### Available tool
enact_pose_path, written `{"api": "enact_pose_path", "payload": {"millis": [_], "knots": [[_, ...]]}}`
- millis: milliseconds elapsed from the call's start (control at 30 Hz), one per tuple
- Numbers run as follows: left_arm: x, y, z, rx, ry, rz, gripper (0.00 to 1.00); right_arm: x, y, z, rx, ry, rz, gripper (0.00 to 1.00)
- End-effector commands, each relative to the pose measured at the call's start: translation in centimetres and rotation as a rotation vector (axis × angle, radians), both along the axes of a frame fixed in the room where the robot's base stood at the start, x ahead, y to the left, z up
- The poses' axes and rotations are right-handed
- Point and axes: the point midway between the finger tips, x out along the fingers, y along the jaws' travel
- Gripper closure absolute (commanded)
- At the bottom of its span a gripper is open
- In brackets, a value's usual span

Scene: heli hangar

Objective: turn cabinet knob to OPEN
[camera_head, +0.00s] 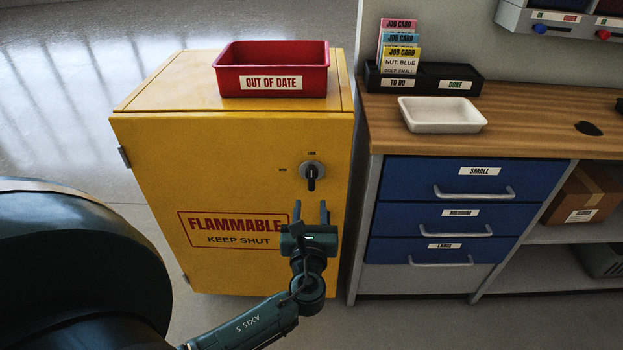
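The yellow cabinet (150,210) stands left of centre with its door shut. Its knob (312,171) is a round grey disc with a black handle near the door's right side. The handle looks upright, in line with the small label above it, which seems to read LOCK. Another small label (283,170), too small to read surely, sits left of the knob. My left gripper (311,211) is just below the knob, fingers pointing up in the picture, apart and empty. It does not appear to touch the knob. My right gripper is not in view.
A red OUT OF DATE bin (320,83) sits on the cabinet. On the right, a wooden workbench (530,115) holds a white tray (440,127) and a black card holder (430,82), above blue drawers (420,191) with protruding handles. Open floor lies to the left.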

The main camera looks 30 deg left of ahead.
Motion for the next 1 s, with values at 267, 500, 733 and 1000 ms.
{"api": "enact_pose_path", "payload": {"millis": [267, 500, 733, 1000], "knots": [[5.1, 3.2, 0.1, -0.001, -0.003, 0.003, 0.62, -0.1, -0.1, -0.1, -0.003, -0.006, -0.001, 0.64], [8.4, 5.2, 0.0, -0.002, -0.001, 0.002, 0.62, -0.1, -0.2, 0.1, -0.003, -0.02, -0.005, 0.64], [9.5, 5.9, 0.1, -0.002, 0.0, 0.001, 0.62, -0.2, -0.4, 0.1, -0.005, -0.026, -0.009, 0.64], [9.5, 5.9, 0.1, -0.002, 0.0, 0.001, 0.64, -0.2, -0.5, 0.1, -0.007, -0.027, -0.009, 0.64]]}}
